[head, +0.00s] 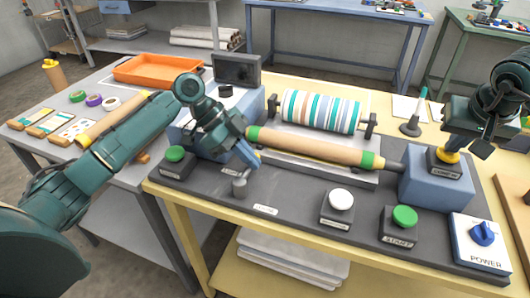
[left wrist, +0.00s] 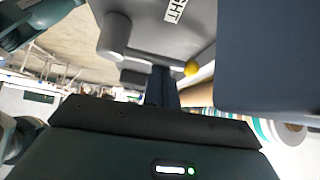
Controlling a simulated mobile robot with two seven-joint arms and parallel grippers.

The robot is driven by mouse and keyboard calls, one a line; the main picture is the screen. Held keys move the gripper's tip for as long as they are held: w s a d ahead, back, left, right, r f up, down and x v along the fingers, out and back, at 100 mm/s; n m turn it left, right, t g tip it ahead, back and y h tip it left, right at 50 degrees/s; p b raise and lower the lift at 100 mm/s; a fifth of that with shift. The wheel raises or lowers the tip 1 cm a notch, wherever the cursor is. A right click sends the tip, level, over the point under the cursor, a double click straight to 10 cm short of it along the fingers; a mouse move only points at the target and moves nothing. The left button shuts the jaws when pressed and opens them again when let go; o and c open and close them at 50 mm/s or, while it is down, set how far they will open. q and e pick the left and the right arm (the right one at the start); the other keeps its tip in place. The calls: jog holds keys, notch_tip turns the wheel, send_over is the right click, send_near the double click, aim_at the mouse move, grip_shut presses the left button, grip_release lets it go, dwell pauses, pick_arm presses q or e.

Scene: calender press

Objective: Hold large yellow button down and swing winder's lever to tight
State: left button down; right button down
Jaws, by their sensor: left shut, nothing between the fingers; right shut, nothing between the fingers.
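The large yellow button (head: 448,157) sits on a labelled dark base on the blue block at the right. My right gripper (head: 468,150) is shut right over it and partly hides it; I cannot tell whether the button is pressed. The winder's lever has a grey pivot post (head: 239,187) on the dark panel. Its arm and small yellow knob (left wrist: 191,68) show in the left wrist view. My left gripper (head: 252,163) is shut and empty, low beside the lever arm, and hides part of it. I cannot tell whether they touch.
An orange tray (head: 157,69) is at the back left.

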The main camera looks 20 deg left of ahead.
aim_at(260, 180)
pick_arm(q)
jog(key=d+r, duration=0.1)
jog(key=r, duration=0.1)
jog(key=d+r, duration=0.1)
jog(key=r, duration=0.1)
jog(key=shift+s+d, duration=0.1)
jog(key=shift+d, duration=0.05)
pick_arm(e)
jog(key=shift+s+f, duration=0.1)
jog(key=shift+f, duration=0.25)
pick_arm(q)
jog(key=v, duration=0.9)
jog(key=shift+a, duration=0.4)
jog(key=shift+r, duration=0.15)
pick_arm(e)
jog(key=shift+r, duration=0.15)
